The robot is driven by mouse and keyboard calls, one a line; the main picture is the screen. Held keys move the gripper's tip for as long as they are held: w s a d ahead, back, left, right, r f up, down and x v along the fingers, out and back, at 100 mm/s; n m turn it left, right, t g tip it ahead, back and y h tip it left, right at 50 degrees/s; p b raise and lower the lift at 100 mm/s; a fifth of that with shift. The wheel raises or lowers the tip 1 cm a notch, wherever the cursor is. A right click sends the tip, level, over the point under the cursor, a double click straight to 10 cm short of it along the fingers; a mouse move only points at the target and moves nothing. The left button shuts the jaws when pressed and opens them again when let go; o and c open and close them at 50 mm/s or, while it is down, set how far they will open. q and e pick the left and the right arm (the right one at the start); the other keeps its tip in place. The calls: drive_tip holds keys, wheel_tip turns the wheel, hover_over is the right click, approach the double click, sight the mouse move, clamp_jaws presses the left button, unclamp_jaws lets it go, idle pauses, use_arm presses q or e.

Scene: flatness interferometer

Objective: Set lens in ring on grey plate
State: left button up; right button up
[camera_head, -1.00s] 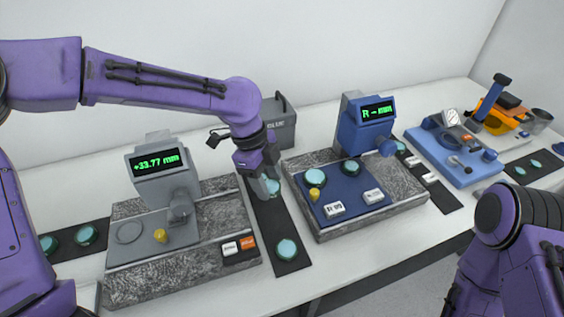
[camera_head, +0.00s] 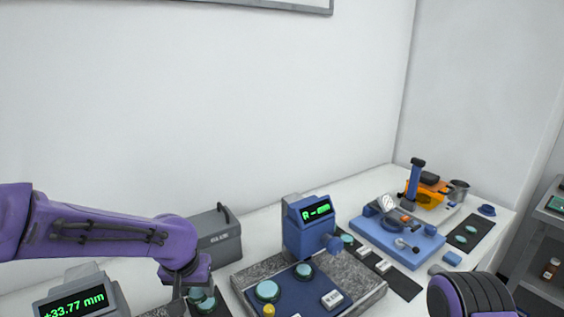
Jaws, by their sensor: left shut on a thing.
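My left gripper (camera_head: 186,287) points down near the bottom edge, over the dark strip behind the grey gauge. Its fingertips are mostly hidden. It is shut on a teal lens (camera_head: 196,294), only partly visible beside the jaws. Another teal lens (camera_head: 208,303) shows close by. The grey gauge (camera_head: 75,304) reads +33.77 mm and is cut off by the bottom edge. Its grey plate and ring are out of view. My right arm's purple part shows at the bottom right; its gripper is not in view.
The blue gauge (camera_head: 308,232) stands on a granite block with a blue plate (camera_head: 289,301) carrying lenses (camera_head: 267,290). A blue fixture (camera_head: 397,240) and an orange tool (camera_head: 430,195) stand farther right.

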use_arm(q)
drive_tip(key=a+n+p, duration=0.1)
drive_tip(key=a+p, duration=0.1)
drive_tip(key=a+r+p, duration=0.1)
drive_tip(key=a+p, duration=0.1)
drive_tip(key=a+n+p, duration=0.1)
drive_tip(key=a+p, duration=0.1)
drive_tip(key=shift+w+a+r+n+y+p, duration=0.3)
drive_tip(key=shift+w+a+r+y+p, duration=0.05)
drive_tip(key=shift+a+y, duration=0.05)
drive_tip(key=w+a+r+n+p, duration=0.1)
drive_tip(key=w+a+n, duration=0.2)
drive_tip(key=a+n, duration=0.15)
drive_tip(key=y+p, duration=0.1)
drive_tip(key=p, duration=0.2)
approach(162, 298)
drive_tip(key=shift+g, duration=0.3)
drive_tip(key=x, duration=0.6)
drive_tip(key=shift+w+r, duration=0.1)
drive_tip(key=shift+w, duration=0.2)
drive_tip(key=shift+f+b, duration=0.25)
drive_tip(key=shift+b, duration=0.05)
drive_tip(key=o, duration=1)
